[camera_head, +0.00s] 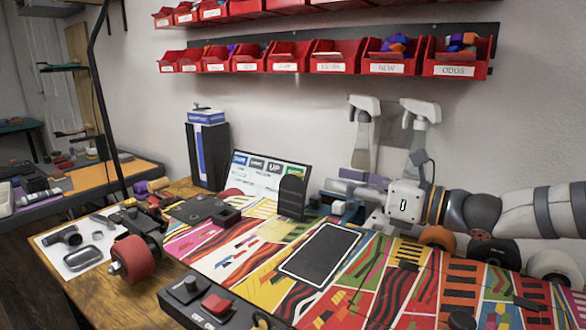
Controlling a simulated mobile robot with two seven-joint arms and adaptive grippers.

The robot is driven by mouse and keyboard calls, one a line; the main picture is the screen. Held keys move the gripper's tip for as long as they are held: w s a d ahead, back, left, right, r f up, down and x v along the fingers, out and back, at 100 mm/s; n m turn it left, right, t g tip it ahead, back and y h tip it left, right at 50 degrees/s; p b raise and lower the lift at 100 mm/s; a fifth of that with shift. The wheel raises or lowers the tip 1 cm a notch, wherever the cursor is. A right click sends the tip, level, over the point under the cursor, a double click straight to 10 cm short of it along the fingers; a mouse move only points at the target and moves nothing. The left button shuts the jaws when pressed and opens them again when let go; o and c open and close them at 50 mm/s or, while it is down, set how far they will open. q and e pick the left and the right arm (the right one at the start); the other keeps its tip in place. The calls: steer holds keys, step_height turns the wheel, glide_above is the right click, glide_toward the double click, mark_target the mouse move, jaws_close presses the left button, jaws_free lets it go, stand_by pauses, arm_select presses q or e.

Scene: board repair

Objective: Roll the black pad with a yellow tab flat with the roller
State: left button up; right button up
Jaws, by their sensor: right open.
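A black rectangular pad (320,253) with a pale border lies on the colourful patterned board (262,283). I cannot make out a yellow tab on it. My right gripper (350,196) reaches in from the right over the back of the board, behind and to the right of the pad. It is open, and its fingers point left. Small items beside its fingers are too cluttered to tell apart, and I cannot clearly pick out the roller. My left gripper is not in view.
An upright black block (292,197) stands behind the pad. A control box with a red button (217,305) sits at the front. A red wheel (134,259) is at left. Spray bottles (364,135) stand at the back. Wheels (494,252) line the right, below my arm.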

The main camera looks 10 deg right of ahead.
mark_target(298, 174)
steer(key=x, duration=1)
steer(key=shift+a+f+b, duration=0.15)
steer(key=shift+b, duration=0.25)
jaws_close()
